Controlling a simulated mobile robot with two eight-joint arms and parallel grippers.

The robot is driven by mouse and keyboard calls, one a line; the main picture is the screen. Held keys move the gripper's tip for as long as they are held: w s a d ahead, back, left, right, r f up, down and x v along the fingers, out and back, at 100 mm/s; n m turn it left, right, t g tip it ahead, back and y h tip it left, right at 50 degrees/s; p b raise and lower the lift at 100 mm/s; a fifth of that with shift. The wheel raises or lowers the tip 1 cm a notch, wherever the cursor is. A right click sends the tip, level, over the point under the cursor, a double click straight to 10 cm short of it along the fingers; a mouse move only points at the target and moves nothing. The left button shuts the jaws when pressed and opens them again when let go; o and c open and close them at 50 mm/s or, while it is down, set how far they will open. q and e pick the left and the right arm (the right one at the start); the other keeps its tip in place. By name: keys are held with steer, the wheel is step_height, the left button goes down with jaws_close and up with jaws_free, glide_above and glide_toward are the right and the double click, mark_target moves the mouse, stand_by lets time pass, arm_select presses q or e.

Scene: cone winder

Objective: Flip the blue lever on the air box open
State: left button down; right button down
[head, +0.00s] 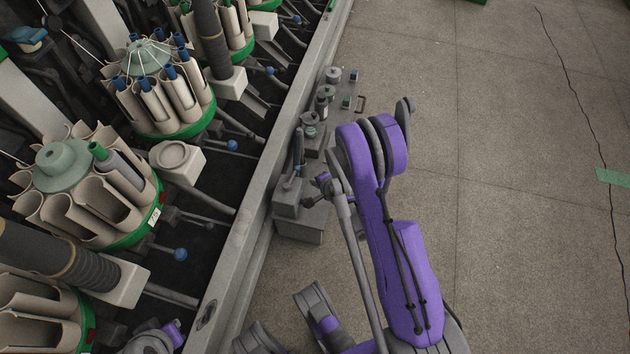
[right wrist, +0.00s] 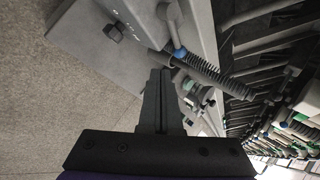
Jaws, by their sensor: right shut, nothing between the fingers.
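The air box (head: 299,208) is a grey box on the machine's side rail, and it also shows large in the right wrist view (right wrist: 95,38). In the right wrist view, a small blue part (right wrist: 180,52), which looks like the lever, sits at the box's edge beside a ribbed hose. A small blue spot shows at the box in the head view (head: 298,168). My right gripper (right wrist: 160,72) is shut and empty, its tips close to the blue part; contact cannot be told. In the head view the right gripper (head: 316,192) is beside the box, partly hidden by my arm.
The long grey rail (head: 262,165) borders the machine. Green-based bobbin carousels (head: 165,90) stand behind it on the left. Small fittings (head: 328,92) sit along the rail beyond the box.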

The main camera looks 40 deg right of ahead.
mark_target(299, 171)
steer(key=shift+w+d+f, duration=0.1)
steer(key=shift+w+f, duration=0.85)
steer(key=shift+w, duration=0.45)
steer(key=shift+w+f, duration=0.95)
steer(key=shift+w, duration=0.45)
steer(key=shift+w+d+f, duration=0.1)
steer(key=shift+w+f, duration=0.85)
steer(key=shift+w, duration=0.45)
steer(key=w+b, duration=0.1)
steer(key=b, duration=0.1)
steer(key=shift+w+a+b, duration=0.15)
steer(key=shift+b, duration=0.25)
